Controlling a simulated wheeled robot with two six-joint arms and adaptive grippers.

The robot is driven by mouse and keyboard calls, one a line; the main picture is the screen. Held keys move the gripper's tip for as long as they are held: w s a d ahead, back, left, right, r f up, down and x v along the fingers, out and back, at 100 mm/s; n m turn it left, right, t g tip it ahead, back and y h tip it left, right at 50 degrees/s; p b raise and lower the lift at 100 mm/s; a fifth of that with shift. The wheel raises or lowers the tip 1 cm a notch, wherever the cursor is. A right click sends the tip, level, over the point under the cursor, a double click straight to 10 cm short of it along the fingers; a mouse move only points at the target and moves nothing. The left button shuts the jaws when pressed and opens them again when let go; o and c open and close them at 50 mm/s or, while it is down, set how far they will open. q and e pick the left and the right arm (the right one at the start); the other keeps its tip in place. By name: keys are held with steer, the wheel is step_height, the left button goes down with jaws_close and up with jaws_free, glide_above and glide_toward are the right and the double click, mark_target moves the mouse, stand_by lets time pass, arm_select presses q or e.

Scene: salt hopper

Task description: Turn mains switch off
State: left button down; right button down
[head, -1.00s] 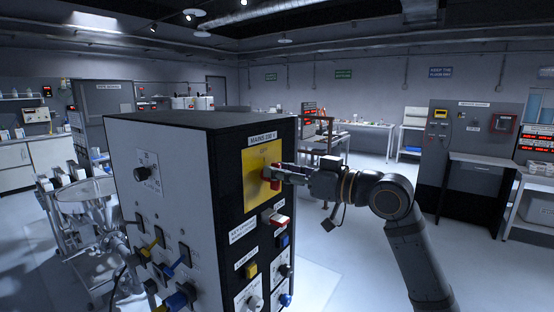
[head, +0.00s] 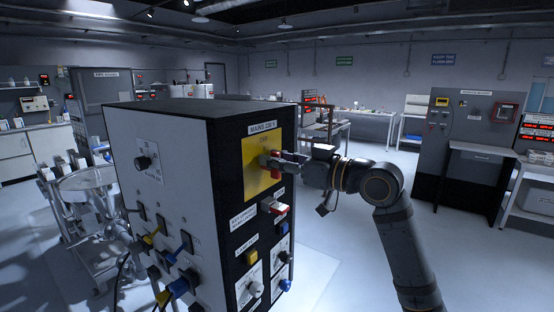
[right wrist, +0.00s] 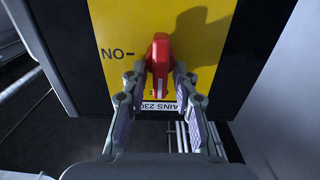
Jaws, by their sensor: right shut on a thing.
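The mains switch is a red rotary handle (right wrist: 160,58) on a yellow plate (right wrist: 112,30). In the right wrist view the handle stands upright in the picture, with the "ON" mark upside down at its left. In the head view the yellow plate (head: 254,182) is on the black front of a cabinet, under a "MAINS 230 V" label, and the red handle is partly hidden by the fingers. My right gripper (right wrist: 159,82) is shut on the handle, one finger on each side; it also shows in the head view (head: 272,161). My left gripper is out of view.
The cabinet (head: 160,165) carries several switches, knobs and plugged cables below and on its left side. A red-and-white switch (head: 275,206) sits just under the plate. A grey cabinet (head: 466,135) stands at right. The floor between is clear.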

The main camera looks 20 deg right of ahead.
mark_target(263, 112)
steer(key=c, duration=1.4)
jaws_free()
steer(key=shift+o, duration=0.2)
steer(key=shift+r, duration=0.15)
step_height(263, 112, up, 10)
steer(key=shift+f, duration=0.1)
steer(key=shift+f, duration=0.1)
